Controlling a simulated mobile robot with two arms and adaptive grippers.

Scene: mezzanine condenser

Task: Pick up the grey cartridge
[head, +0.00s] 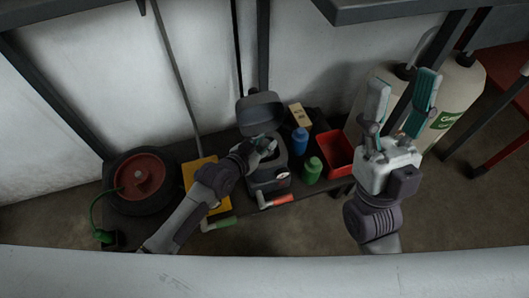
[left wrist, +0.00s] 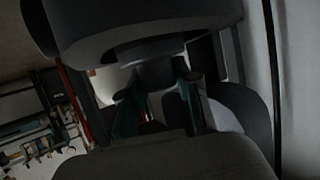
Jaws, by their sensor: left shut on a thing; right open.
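A dark housing (head: 268,180) with a round gauge on its front stands on the bench, and its lid (head: 260,113) is raised. My left gripper (head: 262,148) reaches into the housing's open top. In the left wrist view its teal fingers (left wrist: 160,105) are shut on a dark grey cylindrical thing (left wrist: 159,75), which appears to be the grey cartridge. In the head view the cartridge is mostly hidden by the gripper and housing. My right gripper (head: 402,105) is open and empty, pointing up, right of the bench.
A blue bottle (head: 300,141), a green bottle (head: 312,170), a cardboard box (head: 299,115) and a red bin (head: 338,152) are right of the housing. Red (head: 278,202) and green (head: 218,223) handles stick out in front. A yellow panel (head: 190,175) and a red-black reel (head: 142,178) lie left.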

